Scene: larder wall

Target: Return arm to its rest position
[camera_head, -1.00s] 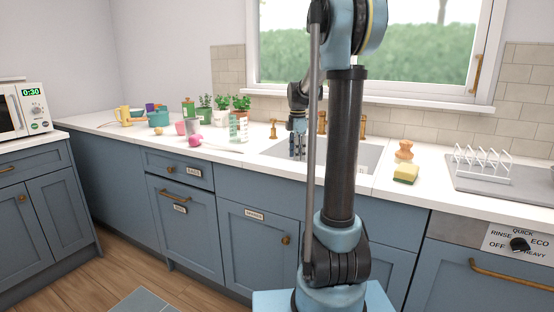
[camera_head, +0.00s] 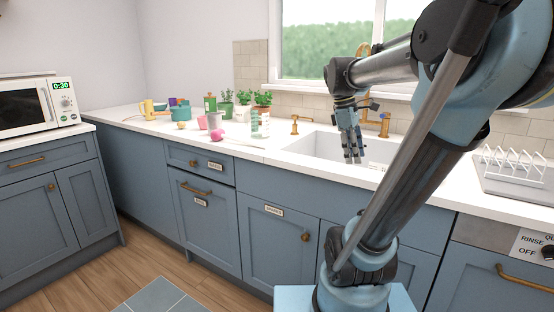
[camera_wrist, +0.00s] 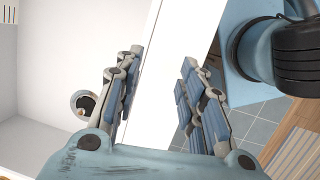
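My gripper (camera_head: 352,157) hangs fingers down over the sink (camera_head: 318,148) in the head view. In the wrist view my gripper (camera_wrist: 157,75) has its two fingers apart with nothing between them. The white counter edge (camera_wrist: 150,62) shows behind the gap. My arm rises from the base at the lower right, leans to the right and reaches back left to the gripper.
A brass tap (camera_head: 384,125) stands behind the sink near my forearm. A dish rack (camera_head: 515,166) is at the right. A clear measuring beaker (camera_head: 260,124), potted plants (camera_head: 262,98) and a pink ball (camera_head: 217,134) stand left of the sink.

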